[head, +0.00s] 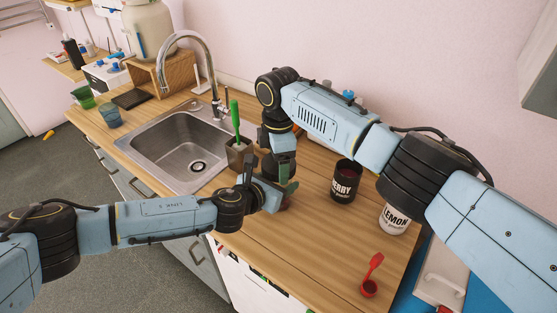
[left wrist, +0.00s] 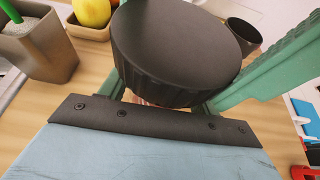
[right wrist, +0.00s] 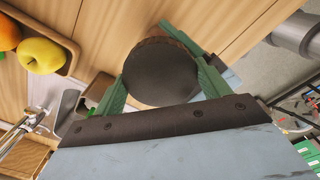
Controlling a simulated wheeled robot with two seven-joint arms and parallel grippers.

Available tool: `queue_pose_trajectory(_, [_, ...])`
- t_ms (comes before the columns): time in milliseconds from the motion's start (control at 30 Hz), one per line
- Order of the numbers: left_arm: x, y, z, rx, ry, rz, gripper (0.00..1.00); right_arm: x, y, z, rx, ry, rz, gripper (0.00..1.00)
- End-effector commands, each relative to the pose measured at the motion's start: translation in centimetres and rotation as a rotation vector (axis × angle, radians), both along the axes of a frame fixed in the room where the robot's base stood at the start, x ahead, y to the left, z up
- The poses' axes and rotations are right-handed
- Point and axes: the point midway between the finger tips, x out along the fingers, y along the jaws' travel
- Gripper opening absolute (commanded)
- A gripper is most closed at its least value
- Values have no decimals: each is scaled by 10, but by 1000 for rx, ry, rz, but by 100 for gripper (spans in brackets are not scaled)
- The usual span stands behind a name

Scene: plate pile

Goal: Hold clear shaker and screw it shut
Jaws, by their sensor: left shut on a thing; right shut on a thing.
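The shaker stands at the counter's middle, mostly hidden by my grippers in the head view. Its round black lid shows in the left wrist view (left wrist: 180,50) and in the right wrist view (right wrist: 160,73). My left gripper (head: 280,193) is shut on the shaker below the lid; a small reddish bit of the body shows under the lid. My right gripper (head: 284,184) comes down from above, its green fingers on either side of the lid and shut on it. Whether the lid sits flush cannot be told.
A black BERRY jar (head: 345,182) and a white LEMON jar (head: 393,218) stand to the right. A brush holder (head: 238,157) and the sink (head: 180,150) lie to the left. Bare counter lies in front.

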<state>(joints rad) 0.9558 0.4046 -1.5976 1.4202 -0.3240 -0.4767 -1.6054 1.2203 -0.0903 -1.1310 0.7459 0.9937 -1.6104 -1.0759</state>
Motion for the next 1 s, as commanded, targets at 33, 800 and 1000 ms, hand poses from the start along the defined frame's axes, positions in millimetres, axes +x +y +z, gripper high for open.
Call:
queue_pose_trajectory(33, [-1, -1, 0, 0, 0, -4, 0, 1, -1, 0, 0, -3, -1, 48])
queue_pose_trajectory(800, [2, 3, 0, 2, -1, 9, 0, -2, 1, 0, 0, 6, 6, 97])
queue_pose_trajectory(1000, [3, 4, 0, 3, -2, 11, 0, -2, 2, 8, 2, 7, 7, 97])
